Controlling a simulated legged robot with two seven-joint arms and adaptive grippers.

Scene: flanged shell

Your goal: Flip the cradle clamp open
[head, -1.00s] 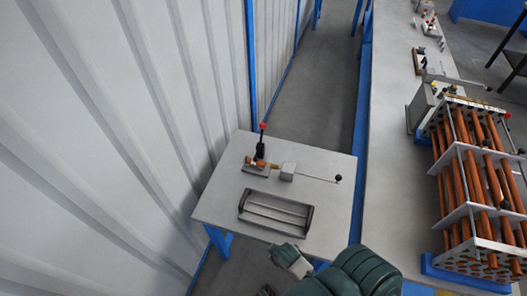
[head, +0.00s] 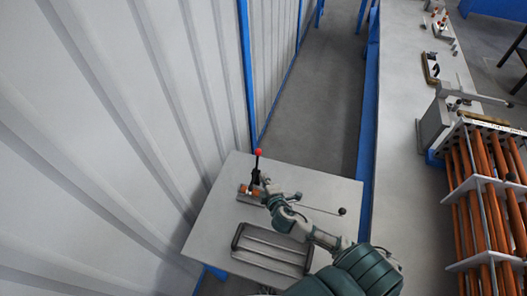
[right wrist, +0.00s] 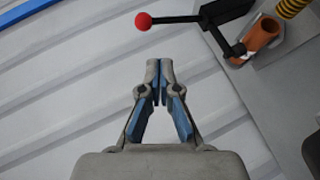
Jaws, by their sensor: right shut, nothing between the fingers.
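The cradle clamp is on the small grey table, with a black lever (head: 256,176) standing up and a red ball knob (head: 258,152) at its top. In the right wrist view the red knob (right wrist: 143,21) and black lever arm (right wrist: 180,18) lie beyond my fingertips. A copper-coloured tube (right wrist: 262,34) sits by the clamp. My right gripper (head: 268,189) is beside the clamp, partly covering its base. In the right wrist view the gripper (right wrist: 153,66) is shut and empty, apart from the knob. My left gripper is not in view.
A grey slotted tray (head: 270,254) lies at the table's front, under my right arm. A thin rod with a black ball (head: 342,211) extends right. A ribbed white wall (head: 120,130) rises close on the left. A rack of copper tubes (head: 485,200) stands right.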

